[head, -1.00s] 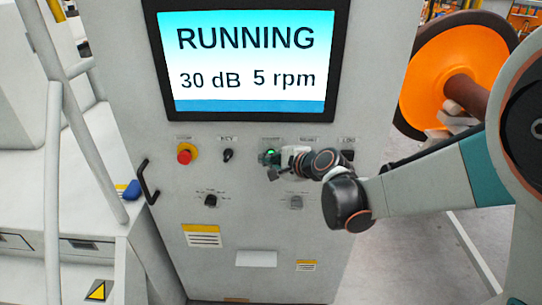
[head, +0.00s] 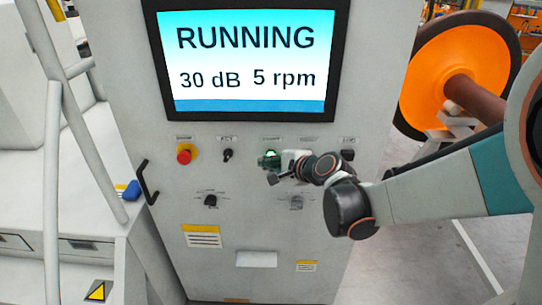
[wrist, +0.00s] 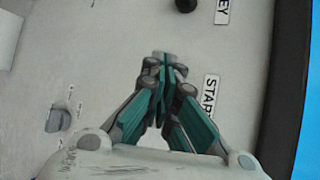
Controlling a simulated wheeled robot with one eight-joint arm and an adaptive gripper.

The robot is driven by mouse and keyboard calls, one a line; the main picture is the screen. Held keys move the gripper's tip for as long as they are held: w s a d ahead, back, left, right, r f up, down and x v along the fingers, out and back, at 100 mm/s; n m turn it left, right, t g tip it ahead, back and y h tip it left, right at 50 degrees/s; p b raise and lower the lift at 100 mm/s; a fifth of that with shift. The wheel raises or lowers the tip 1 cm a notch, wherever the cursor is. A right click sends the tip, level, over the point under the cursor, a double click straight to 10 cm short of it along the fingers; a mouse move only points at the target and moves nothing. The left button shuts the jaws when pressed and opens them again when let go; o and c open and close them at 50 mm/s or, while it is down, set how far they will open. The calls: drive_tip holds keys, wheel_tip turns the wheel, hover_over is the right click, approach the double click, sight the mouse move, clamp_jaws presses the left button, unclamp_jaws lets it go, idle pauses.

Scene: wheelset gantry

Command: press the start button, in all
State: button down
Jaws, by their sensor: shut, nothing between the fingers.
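The start button (head: 269,154) glows green in the head view, under its label on the grey control cabinet. My gripper (head: 268,164) is at the button and partly covers it. In the wrist view my gripper (wrist: 161,60) has its teal fingers shut together, with nothing between them. The START label (wrist: 210,97) is beside the fingers there, and the button itself is hidden behind them. I cannot tell whether the fingertips touch the button. The screen (head: 246,60) above reads RUNNING, 30 dB, 5 rpm.
A red button (head: 184,154) on yellow and a key switch (head: 227,155) sit left of the start button. Knobs (head: 210,201) are below. A black handle (head: 147,181) projects at the cabinet's left. An orange wheel (head: 455,75) stands at right.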

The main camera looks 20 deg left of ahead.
drive_tip(key=s, duration=0.2)
drive_tip(key=s+d, duration=0.1)
drive_tip(key=s, duration=0.2)
drive_tip(key=shift+d, duration=0.1)
idle(0.4)
idle(0.4)
